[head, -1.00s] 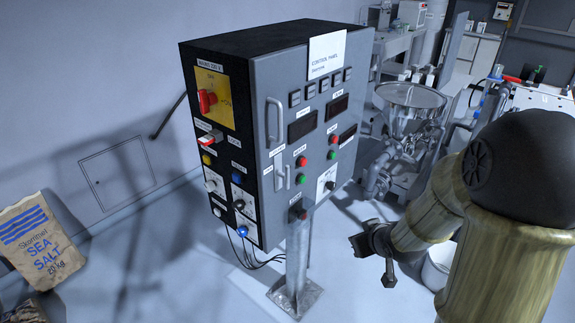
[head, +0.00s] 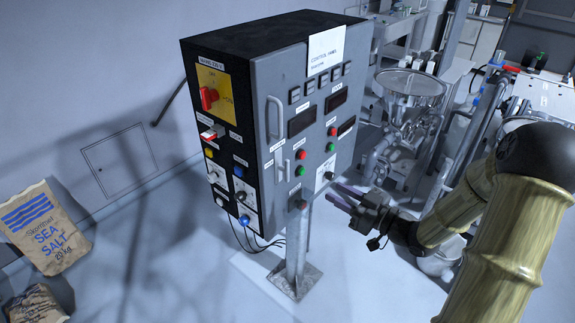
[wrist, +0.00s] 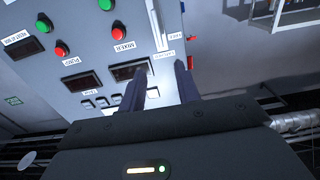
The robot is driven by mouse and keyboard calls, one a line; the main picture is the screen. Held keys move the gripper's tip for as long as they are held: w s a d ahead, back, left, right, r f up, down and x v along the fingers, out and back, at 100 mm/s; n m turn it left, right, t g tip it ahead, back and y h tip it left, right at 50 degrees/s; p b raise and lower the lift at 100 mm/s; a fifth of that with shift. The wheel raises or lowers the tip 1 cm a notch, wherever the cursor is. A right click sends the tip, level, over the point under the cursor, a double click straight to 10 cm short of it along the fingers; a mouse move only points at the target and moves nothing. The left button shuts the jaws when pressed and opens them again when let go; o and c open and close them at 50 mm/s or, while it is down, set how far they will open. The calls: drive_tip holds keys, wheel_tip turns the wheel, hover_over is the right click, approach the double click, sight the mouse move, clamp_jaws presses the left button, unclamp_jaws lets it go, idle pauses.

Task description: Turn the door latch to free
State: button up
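The door latch (head: 282,175) is a small, pale upright bar low on the left side of the grey cabinet door (head: 320,85). A longer grey pull handle (head: 275,120) is above it. In the wrist view the panel appears upside down, and a pale upright bar (wrist: 158,24) that looks like the latch is near the top, beside small labels. My gripper (head: 340,196) is right of the cabinet, apart from the latch, with its fingers pointing at the panel. Its two dark fingers also show in the wrist view (wrist: 161,82), spread with nothing between them.
Red and green buttons (head: 301,163) are just right of the latch. A red mains switch (head: 209,97) is on the cabinet's left side. A metal post (head: 297,245) holds the cabinet. A steel hopper (head: 410,88) stands behind on the right.

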sight(289, 167)
drive_tip(key=p+x, duration=0.5)
drive_tip(key=x, duration=1.1)
drive_tip(key=shift+w+a+r+p, duration=0.1)
drive_tip(key=shift+a+r+p, duration=0.05)
drive_tip(key=shift+p, duration=0.25)
drive_tip(key=shift+w+a, duration=0.4)
drive_tip(key=shift+a, duration=0.05)
clamp_jaws()
